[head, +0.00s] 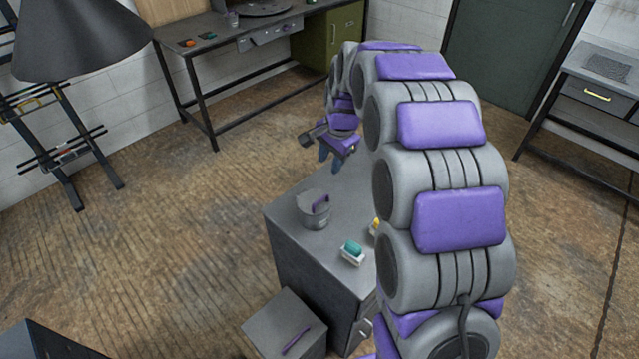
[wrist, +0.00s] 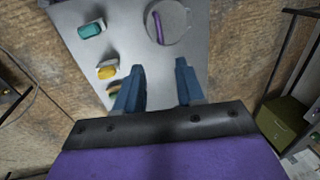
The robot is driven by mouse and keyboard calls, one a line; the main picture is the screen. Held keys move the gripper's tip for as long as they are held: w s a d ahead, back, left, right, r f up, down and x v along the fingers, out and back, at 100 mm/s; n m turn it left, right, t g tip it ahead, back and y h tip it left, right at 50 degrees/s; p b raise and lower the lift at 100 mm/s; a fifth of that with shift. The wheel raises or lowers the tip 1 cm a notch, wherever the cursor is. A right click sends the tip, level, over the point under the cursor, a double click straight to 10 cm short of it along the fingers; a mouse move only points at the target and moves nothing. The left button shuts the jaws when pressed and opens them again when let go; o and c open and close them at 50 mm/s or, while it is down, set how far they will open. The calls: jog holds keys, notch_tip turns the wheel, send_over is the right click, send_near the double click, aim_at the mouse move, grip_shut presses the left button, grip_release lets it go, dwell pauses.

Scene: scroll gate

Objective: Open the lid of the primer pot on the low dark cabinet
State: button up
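The primer pot (head: 313,218) is a grey round pot standing upright on the low dark cabinet (head: 285,228), near its left edge. A purple bar handle (head: 320,204) lies across its top, and the lid looks shut. In the wrist view the round pot top (wrist: 176,25) shows at the top, with the purple handle (wrist: 158,27) on its left part. My gripper (head: 331,157) is above the far part of the cabinet, apart from the pot. In the wrist view my gripper (wrist: 158,72) has its two blue fingers spread, with nothing between them.
A teal block in a white holder (head: 352,253) and a yellow item (wrist: 106,72) sit on the cabinet top beside the pot. A lower grey box (head: 285,325) with a purple strip stands in front. A workbench (head: 225,52) stands behind, with open floor between.

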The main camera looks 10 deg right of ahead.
aim_at(320, 199)
jog(key=f, duration=0.5)
jog(key=w+a+f+b, duration=0.1)
jog(key=f, duration=0.4)
jog(key=w+f+b, duration=0.1)
jog(key=f, duration=0.4)
jog(key=shift+w+a, duration=0.15)
jog(key=shift+a, duration=0.2)
jog(key=shift+w+a+f, duration=0.15)
jog(key=shift+a+f, duration=0.25)
jog(key=shift+f, duration=0.3)
jog(key=shift+d, duration=0.4)
jog(key=shift+c, duration=0.8)
grip_shut()
